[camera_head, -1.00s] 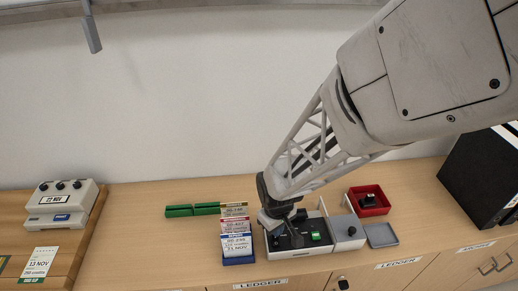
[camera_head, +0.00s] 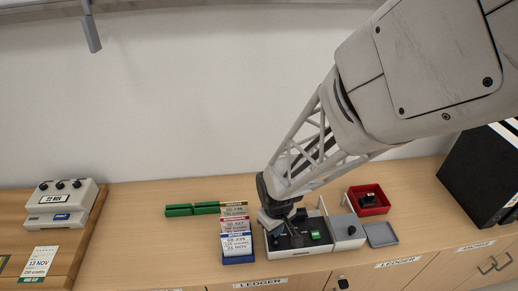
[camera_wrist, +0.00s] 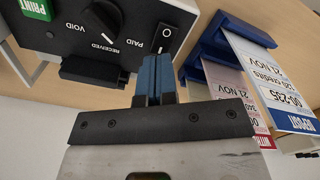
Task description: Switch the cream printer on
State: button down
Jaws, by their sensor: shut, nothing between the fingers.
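The cream printer (camera_head: 290,254) stands on the counter, a pale box with a black top panel under my gripper. In the wrist view the black panel (camera_wrist: 60,38) carries a green PRINT button (camera_wrist: 36,8), a dial (camera_wrist: 103,20) marked VOID, RECEIVED and PAID, and a black rocker switch (camera_wrist: 166,38) with a white O on its visible end. My gripper (camera_wrist: 155,62) is shut and empty. Its blue fingertips are at the switch's near end and hide that part; I cannot tell whether they touch it. In the head view my gripper (camera_head: 272,224) is over the printer's left part.
A blue slip holder (camera_head: 238,259) with printed slips stands close left of the printer. A grey box (camera_head: 347,232), a red tray (camera_head: 370,200) and a grey tray (camera_head: 382,235) are at its right. Another cream device (camera_head: 62,205) stands far left.

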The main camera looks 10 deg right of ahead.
jog(key=shift+f, duration=1.1)
dwell(1.0)
jog(key=shift+r, duration=3.5)
jog(key=s+d+r+m+t, duration=0.1)
jog(key=s+d+r+m, duration=0.2)
jog(key=r, duration=0.8)
jog(key=s+d+r+m+t, duration=0.1)
jog(key=s+d+r+m, duration=0.2)
jog(key=r, duration=0.9)
jog(key=shift+s+d+r+t, duration=0.25)
jog(key=shift+s+d, duration=0.8)
jog(key=shift+s, duration=1.05)
